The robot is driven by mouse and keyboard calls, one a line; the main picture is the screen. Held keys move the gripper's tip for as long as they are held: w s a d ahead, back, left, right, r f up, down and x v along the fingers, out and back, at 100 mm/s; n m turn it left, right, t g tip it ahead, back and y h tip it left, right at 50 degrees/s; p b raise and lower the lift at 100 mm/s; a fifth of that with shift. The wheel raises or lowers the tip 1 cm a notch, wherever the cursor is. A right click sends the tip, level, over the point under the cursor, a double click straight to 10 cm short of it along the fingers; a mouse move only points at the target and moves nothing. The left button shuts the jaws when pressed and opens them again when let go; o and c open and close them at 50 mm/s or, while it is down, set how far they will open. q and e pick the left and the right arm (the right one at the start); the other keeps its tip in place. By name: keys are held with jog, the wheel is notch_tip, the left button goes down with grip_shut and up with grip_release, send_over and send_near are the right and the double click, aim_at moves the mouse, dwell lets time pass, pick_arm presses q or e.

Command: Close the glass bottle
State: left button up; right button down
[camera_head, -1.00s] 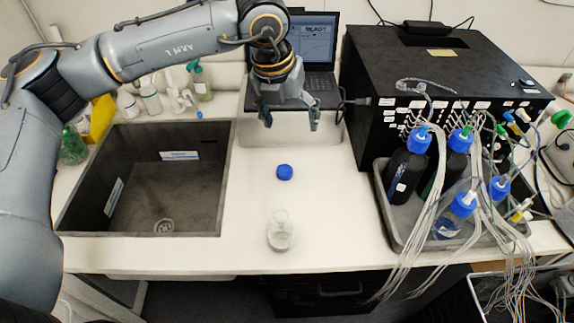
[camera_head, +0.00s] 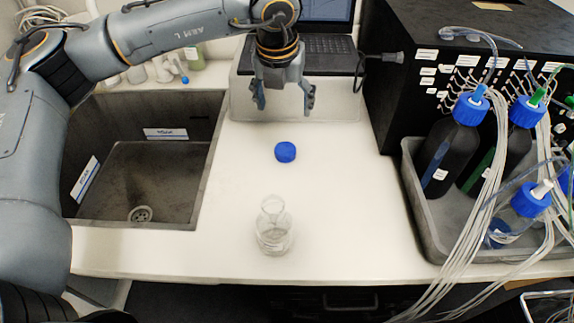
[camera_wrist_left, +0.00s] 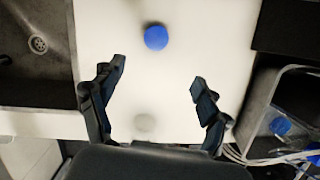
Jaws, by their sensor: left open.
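A clear glass bottle (camera_head: 274,228) stands upright and uncapped near the front edge of the white counter. A blue screw cap (camera_head: 285,152) lies on the counter behind the bottle. My left gripper (camera_head: 283,108) is open and empty, pointing down above the counter behind the cap. In the left wrist view the cap (camera_wrist_left: 156,37) shows beyond the open fingers (camera_wrist_left: 160,75), slightly left of the middle. A faint, blurred round shape between the fingers there looks like the bottle (camera_wrist_left: 145,122). My right gripper is not in view.
A dark sink (camera_head: 140,172) is on the left. On the right, a grey tray (camera_head: 425,225) holds blue-capped bottles with trailing tubes, in front of a black box (camera_head: 400,100). A laptop (camera_head: 325,45) stands at the back. The counter around cap and bottle is clear.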

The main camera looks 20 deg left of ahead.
pick_arm(q)
notch_tip(320, 180, down, 3)
jog(key=shift+r+b, duration=0.1)
jog(key=shift+b, duration=0.55)
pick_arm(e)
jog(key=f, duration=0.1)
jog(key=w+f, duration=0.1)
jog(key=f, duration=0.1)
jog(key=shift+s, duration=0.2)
pick_arm(q)
jog(key=p, duration=0.2)
send_over(286, 155)
notch_tip(286, 155, down, 8)
jog(key=shift+f, duration=0.2)
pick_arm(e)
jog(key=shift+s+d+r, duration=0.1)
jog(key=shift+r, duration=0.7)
